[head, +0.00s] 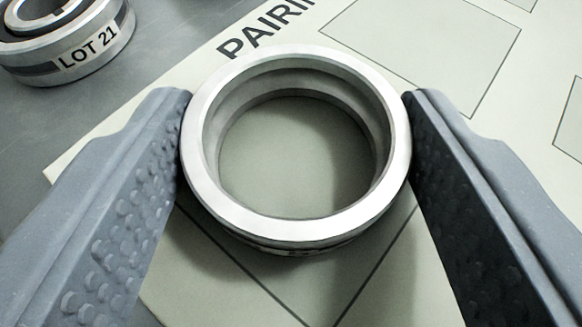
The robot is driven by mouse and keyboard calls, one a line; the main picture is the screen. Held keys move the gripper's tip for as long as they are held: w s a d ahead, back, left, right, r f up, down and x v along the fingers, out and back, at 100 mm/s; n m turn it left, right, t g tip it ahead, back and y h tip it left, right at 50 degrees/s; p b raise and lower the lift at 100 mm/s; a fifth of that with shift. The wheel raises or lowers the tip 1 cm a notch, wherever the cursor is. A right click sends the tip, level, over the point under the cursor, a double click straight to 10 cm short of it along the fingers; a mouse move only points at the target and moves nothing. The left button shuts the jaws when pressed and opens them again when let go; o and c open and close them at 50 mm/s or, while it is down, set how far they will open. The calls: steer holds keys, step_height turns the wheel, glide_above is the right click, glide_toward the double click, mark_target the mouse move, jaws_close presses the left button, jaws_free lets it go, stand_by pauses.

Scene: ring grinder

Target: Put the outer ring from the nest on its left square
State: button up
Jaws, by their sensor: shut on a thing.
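A steel outer ring (202,190) is between the two fingers of my gripper (296,140), in the middle of the head view. My gripper is shut on the ring, one finger touching its left side and one its right. The ring lies level with its open bore facing up. Below it is a pale mat (415,150) with printed squares. The lines of one square (372,273) show under and in front of the ring. I cannot tell whether the ring touches the mat. The ring hides most of that square.
A nested ring set labelled LOT 21 (88,52) stands on the grey surface (150,85) at the far left, off the mat. Another bare square (420,50) lies at the upper right. Part of the printed word "PAIRIN" shows behind the ring.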

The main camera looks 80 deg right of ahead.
steer(key=o, duration=1)
steer(key=shift+o, duration=0.2)
steer(key=p+v, duration=0.1)
steer(key=v, duration=1.1)
steer(key=shift+r, duration=0.15)
